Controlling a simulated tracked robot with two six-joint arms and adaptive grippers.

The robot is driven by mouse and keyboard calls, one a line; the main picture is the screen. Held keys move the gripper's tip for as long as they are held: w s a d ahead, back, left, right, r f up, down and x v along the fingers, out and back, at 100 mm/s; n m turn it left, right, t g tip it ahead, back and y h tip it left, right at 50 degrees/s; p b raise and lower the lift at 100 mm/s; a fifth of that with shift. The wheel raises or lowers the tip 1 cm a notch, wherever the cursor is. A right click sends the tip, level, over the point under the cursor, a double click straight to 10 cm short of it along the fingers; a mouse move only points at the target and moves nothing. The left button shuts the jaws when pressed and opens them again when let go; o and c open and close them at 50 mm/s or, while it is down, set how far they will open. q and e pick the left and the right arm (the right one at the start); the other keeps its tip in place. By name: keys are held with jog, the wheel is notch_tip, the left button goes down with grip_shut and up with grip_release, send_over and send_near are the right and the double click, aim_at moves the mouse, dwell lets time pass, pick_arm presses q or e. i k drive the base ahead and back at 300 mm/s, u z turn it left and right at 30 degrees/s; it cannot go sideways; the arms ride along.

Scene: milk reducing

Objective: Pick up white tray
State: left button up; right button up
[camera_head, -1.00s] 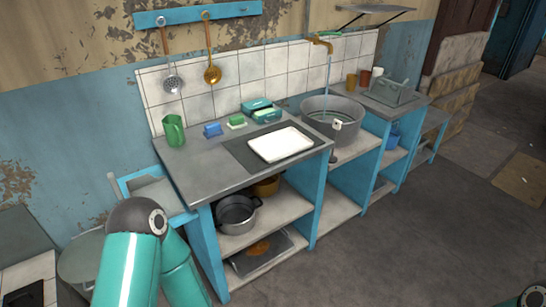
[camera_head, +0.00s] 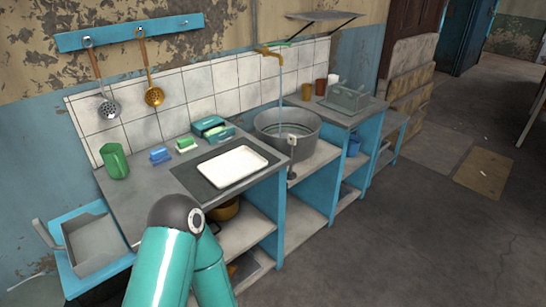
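The white tray (camera_head: 232,166) is a shallow rectangle with a raised rim. It lies flat on a dark mat (camera_head: 192,178) on the grey countertop. Nothing touches it from above. My teal left arm rises from the bottom of the view, with its dark joint in front of the counter's near edge. Neither gripper shows in the view.
Open floor (camera_head: 400,230) lies at right.

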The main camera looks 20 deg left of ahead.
aim_at(224, 171)
jog(key=z, duration=0.05)
jog(key=i, duration=0.9)
jog(key=u, duration=0.4)
